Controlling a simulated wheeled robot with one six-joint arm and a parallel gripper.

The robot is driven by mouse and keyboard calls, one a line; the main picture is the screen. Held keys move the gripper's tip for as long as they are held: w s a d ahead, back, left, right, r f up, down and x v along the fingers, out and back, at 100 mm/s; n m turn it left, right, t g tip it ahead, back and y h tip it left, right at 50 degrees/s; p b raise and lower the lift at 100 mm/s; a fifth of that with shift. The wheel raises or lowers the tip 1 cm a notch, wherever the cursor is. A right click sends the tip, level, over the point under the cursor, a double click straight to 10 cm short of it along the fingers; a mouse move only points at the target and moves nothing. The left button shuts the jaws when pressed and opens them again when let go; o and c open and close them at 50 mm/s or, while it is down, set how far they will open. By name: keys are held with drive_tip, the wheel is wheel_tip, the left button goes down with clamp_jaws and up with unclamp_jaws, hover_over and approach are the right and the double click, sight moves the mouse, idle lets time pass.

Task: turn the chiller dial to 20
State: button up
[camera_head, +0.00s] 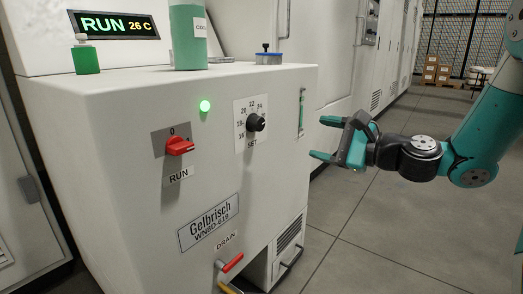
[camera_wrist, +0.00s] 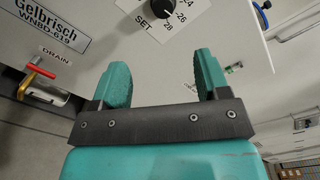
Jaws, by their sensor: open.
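The chiller dial (camera_head: 256,122) is a black knob on a white SET scale plate (camera_head: 241,112) on the chiller's front. In the head view the numbers 16 to 24 show, and in the wrist view 26 and 28 show beside the dial (camera_wrist: 171,12). I cannot tell clearly which number the dial points at. The display (camera_head: 115,25) reads RUN 26 C. My gripper (camera_head: 319,138) is open and empty, to the right of the dial and apart from it. In the wrist view the dial lies beyond the gap between my fingertips (camera_wrist: 160,62).
On the chiller (camera_head: 130,195), a red RUN switch (camera_head: 180,146) is left of the dial and a red DRAIN handle (camera_head: 232,263) is below. A gauge (camera_head: 301,112) sits near the right edge. The floor at right is clear.

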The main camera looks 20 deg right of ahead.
drive_tip(key=p, duration=1.1)
approach(261, 125)
drive_tip(key=x, duration=0.8)
drive_tip(key=shift+w+a, duration=0.1)
drive_tip(key=shift+w, duration=0.05)
drive_tip(key=shift+x, duration=0.85)
drive_tip(key=shift+c, duration=0.3)
drive_tip(key=c, duration=0.9)
